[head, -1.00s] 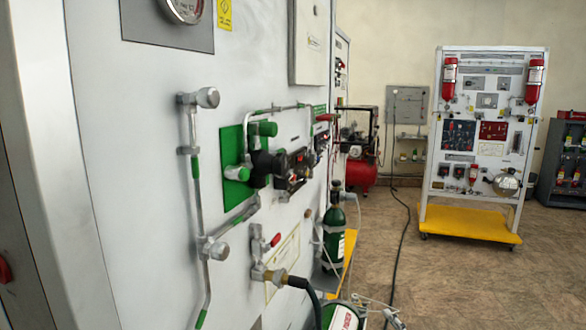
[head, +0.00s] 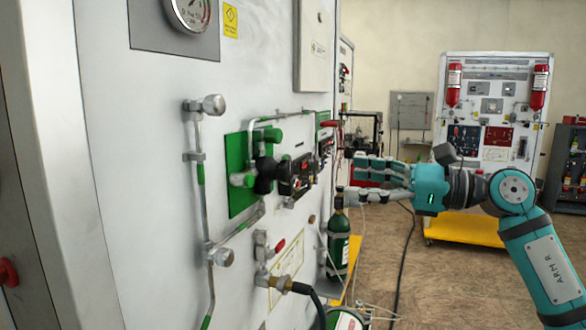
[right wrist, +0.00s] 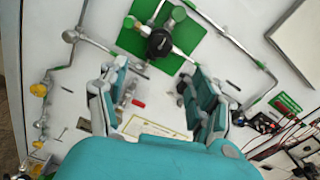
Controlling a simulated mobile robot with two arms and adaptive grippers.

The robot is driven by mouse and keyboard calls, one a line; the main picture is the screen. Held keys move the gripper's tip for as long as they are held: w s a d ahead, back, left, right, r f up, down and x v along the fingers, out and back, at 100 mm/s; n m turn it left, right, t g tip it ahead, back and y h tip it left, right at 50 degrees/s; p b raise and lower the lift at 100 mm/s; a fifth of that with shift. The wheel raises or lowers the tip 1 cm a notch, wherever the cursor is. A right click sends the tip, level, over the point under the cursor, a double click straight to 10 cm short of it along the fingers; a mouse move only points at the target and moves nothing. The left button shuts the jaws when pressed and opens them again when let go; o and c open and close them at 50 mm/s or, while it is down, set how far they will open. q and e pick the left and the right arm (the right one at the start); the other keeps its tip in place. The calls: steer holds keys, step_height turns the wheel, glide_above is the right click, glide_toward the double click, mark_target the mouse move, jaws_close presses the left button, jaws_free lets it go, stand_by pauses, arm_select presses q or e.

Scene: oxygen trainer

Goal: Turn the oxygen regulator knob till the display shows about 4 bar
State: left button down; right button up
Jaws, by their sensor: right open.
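The oxygen regulator's black knob (head: 265,175) stands out from a green plate (head: 238,205) on the white panel. It also shows in the right wrist view (right wrist: 160,42), beyond my fingers. Dark box-like units (head: 296,173) sit just right of the knob; I cannot read any display value. My right gripper (head: 348,177) is to the right of the knob, off the panel, with its fingers pointing left toward it. In the right wrist view the right gripper (right wrist: 158,92) is open and empty, apart from the knob. My left gripper is not in view.
Metal pipes with valve knobs (head: 214,104) stick out from the panel left of the regulator. A red-handled valve (head: 266,247) with a black hose is below. A green cylinder (head: 338,240) stands at the lower right. A round gauge (head: 190,12) is above.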

mark_target(290, 173)
steer(key=p+x, duration=0.3)
steer(key=x, duration=0.9)
steer(key=shift+w+a, duration=0.2)
steer(key=shift+a, duration=0.1)
steer(key=c, duration=1.2)
